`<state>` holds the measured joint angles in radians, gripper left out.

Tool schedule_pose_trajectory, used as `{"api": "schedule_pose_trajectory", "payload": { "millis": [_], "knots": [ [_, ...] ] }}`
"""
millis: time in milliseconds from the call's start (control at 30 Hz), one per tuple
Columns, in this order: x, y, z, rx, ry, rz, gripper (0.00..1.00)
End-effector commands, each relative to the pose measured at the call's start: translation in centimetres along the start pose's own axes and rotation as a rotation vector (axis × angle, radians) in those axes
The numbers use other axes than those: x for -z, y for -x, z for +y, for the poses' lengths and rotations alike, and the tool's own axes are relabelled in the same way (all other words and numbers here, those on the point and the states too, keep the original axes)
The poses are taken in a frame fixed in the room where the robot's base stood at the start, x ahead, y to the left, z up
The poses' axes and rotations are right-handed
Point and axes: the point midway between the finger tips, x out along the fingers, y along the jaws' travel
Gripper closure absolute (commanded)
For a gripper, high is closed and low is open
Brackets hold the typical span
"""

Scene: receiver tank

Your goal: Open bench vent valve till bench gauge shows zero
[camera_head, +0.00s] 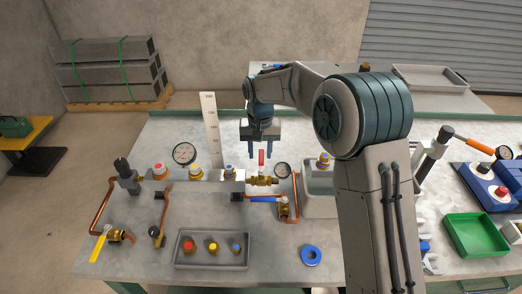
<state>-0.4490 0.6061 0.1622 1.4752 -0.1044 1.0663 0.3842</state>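My gripper (261,143) points down over the bench (270,270). Its two fingers look apart, with nothing visible between them. Just below it stands the upright red handle of a brass valve (262,181); I cannot tell whether they touch. A second brass valve (284,210) has a blue lever lying level to the left. A third brass valve (119,236) at the front left has a yellow lever. A small round gauge (282,170) sits right of the red-handled valve, and a larger gauge (184,153) stands at the left. Their needles are too small to read. No label shows which is the vent valve.
A grey tray (213,264) of coloured caps and a blue ring (311,256) lie in front. A tall white scale (209,128) stands behind the manifold. My arm hides the bench's middle right. A green tray (477,235) and blue case (488,186) are at right.

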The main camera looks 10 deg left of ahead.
Motion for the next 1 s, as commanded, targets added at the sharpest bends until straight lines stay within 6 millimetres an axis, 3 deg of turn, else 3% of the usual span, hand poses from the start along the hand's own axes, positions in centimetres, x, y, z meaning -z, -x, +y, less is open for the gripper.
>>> {"api": "schedule_pose_trajectory", "payload": {
  "millis": [267, 700, 1000],
  "knots": [
    [0.1, 0.9, 0.1, -0.001, -0.003, 0.000, 0.63],
    [0.1, 10.2, -0.1, 0.001, 0.000, 0.003, 0.63],
    [0.0, 13.6, -0.1, 0.000, 0.001, 0.000, 0.63]
  ]
}}
